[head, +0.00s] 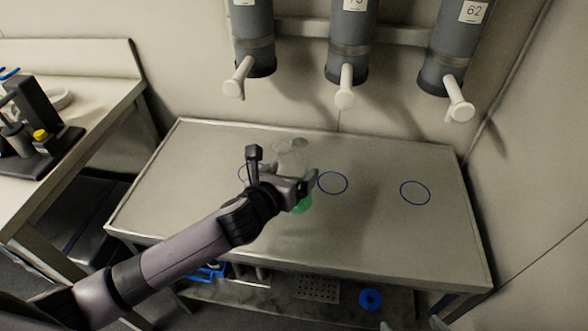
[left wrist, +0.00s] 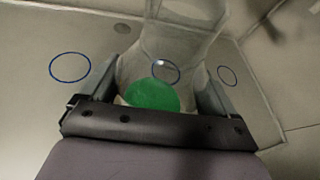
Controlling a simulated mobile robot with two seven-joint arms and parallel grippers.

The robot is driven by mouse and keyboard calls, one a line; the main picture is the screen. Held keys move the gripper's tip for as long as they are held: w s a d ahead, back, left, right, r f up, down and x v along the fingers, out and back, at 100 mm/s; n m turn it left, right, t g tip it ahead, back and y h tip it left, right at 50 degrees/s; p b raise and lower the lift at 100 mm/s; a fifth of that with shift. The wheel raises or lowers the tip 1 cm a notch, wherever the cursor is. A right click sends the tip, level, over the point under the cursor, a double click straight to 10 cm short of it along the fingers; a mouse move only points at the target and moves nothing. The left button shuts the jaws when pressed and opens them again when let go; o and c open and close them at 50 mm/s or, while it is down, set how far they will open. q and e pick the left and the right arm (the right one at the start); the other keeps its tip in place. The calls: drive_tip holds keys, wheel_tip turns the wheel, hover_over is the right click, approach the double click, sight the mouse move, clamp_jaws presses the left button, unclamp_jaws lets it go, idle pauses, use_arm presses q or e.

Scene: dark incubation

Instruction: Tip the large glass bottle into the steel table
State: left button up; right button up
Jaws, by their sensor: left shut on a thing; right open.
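The large glass bottle (head: 291,156) is clear and holds green liquid, seen below my gripper in the head view. In the left wrist view the bottle (left wrist: 200,45) stands between my fingers, with the green liquid close to the palm. My left gripper (head: 303,187) is shut on it, over the steel table (head: 380,235). My gripper and arm hide part of the bottle. I cannot tell whether its base touches the table or how far it tilts. What look like the spread fingertips of my right gripper (head: 412,325) show at the bottom edge, empty.
Blue rings (head: 333,183) mark the steel table; its right side is clear. Grey cylinders with white spouts (head: 345,88) hang on the wall above. A bench (head: 85,125) with dark equipment stands left. A lower shelf holds a blue ring-shaped object (head: 370,299).

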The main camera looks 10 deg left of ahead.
use_arm(q)
drive_tip(key=a+f+n+h+b, duration=0.1)
drive_tip(key=a+f+b, duration=0.1)
drive_tip(key=b, duration=0.1)
drive_tip(key=shift+n, duration=0.3)
drive_tip(key=a+f+n+b, duration=0.1)
drive_tip(key=b, duration=0.2)
drive_tip(key=shift+w+a+f+t+h, duration=0.1)
drive_tip(key=shift+t+h, duration=0.2)
drive_tip(key=shift+h, duration=0.1)
drive_tip(key=shift+r, duration=0.45)
drive_tip(key=shift+d, duration=0.2)
drive_tip(key=shift+n, duration=0.3)
drive_tip(key=shift+d+r+n+t+h, duration=0.3)
drive_tip(key=shift+d+r+n+h, duration=0.2)
drive_tip(key=shift+n, duration=0.1)
